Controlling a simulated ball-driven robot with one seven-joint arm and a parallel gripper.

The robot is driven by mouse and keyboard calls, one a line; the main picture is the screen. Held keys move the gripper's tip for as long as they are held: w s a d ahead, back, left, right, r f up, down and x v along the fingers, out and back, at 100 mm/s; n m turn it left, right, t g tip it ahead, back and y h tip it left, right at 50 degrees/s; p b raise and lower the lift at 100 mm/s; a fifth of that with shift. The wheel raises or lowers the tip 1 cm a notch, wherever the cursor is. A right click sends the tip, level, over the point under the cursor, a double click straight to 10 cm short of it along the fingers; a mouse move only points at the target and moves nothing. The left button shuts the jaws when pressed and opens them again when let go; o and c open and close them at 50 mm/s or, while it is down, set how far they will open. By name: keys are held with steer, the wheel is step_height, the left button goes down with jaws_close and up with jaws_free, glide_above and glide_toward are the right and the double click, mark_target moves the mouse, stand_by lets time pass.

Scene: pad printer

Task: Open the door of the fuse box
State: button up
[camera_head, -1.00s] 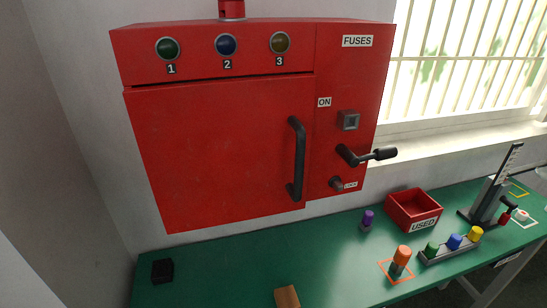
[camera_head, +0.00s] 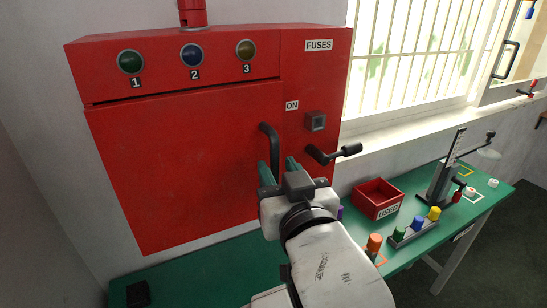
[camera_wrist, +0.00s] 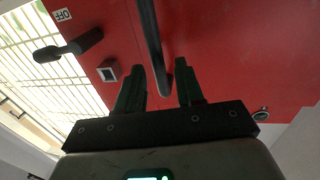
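The fuse box (camera_head: 318,90) is a red wall cabinet labelled FUSES. Its door (camera_head: 180,165) is a flat red panel that looks shut. The door's dark vertical bar handle (camera_head: 269,140) is near its right edge; its lower part is hidden behind my gripper (camera_head: 277,164). In the wrist view the handle (camera_wrist: 153,45) runs down between the two fingers of my gripper (camera_wrist: 160,70), with a gap on each side. The fingers are apart and the gripper is open. I cannot tell how deep the handle lies between them.
A black-knobbed lever (camera_head: 345,151) sticks out right of the handle, below a square grey button (camera_head: 316,121). The green bench (camera_head: 220,265) holds a red USED bin (camera_head: 361,199), coloured fuses in a rack (camera_head: 415,234) and an orange fuse (camera_head: 374,243). A black block (camera_head: 138,293) lies front left.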

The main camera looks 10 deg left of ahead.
mark_target(275, 165)
steer(key=shift+x, duration=1.7)
steer(key=shift+c, duration=0.5)
jaws_close()
